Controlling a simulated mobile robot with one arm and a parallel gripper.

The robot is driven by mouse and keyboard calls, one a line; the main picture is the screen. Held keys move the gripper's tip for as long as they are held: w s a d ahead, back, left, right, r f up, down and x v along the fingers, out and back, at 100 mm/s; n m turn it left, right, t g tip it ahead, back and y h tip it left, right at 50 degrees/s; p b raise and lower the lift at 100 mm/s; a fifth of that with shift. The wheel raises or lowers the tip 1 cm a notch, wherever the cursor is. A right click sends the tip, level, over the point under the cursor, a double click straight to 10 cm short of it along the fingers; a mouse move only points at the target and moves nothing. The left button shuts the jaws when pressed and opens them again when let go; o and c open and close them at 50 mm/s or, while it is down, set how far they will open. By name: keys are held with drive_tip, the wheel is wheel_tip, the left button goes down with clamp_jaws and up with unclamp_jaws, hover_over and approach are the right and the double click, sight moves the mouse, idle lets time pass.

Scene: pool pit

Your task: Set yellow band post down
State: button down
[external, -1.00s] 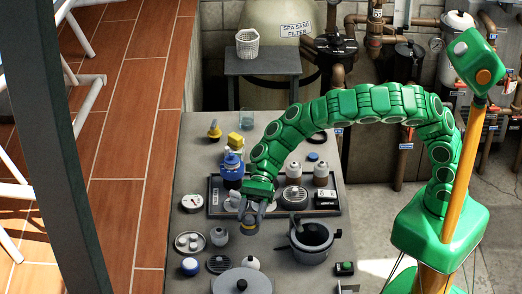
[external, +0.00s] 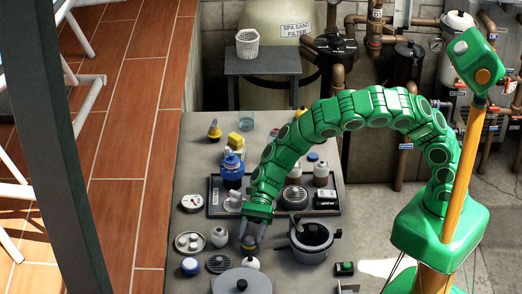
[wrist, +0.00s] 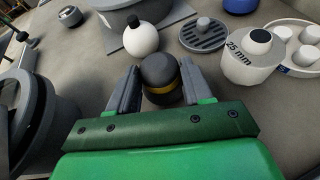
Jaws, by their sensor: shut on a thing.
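The yellow band post (wrist: 160,72) is a dark grey cylinder with a rounded top and a thin yellow band. It stands between the two grey fingers of my gripper (wrist: 155,88) in the wrist view, and they are shut on it. In the external view my gripper (external: 250,240) is low over the grey table (external: 180,285), between the black pot and a white jar. The post is mostly hidden there by the fingers. I cannot tell whether its base touches the table.
A white ball-shaped item (wrist: 140,40) with a dark knob is close beyond the post. A drain grate (wrist: 205,35) and a white "25 mm" jar (wrist: 250,60) are to its right. The black pot (external: 312,240) stands right of my gripper; a large grey lid (external: 240,282) is in front.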

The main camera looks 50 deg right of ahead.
drive_tip(key=shift+f, duration=0.4)
drive_tip(key=shift+c, duration=2.4)
unclamp_jaws()
drive_tip(key=shift+f, duration=0.15)
drive_tip(key=shift+w+d+r, duration=0.1)
drive_tip(key=shift+d+r, duration=0.05)
drive_tip(key=shift+r, duration=0.05)
drive_tip(key=v, duration=0.4)
drive_tip(key=shift+w+d, duration=0.2)
drive_tip(key=shift+d, duration=0.15)
wheel_tip(320, 180, up, 7)
drive_tip(key=shift+s+a, duration=0.1)
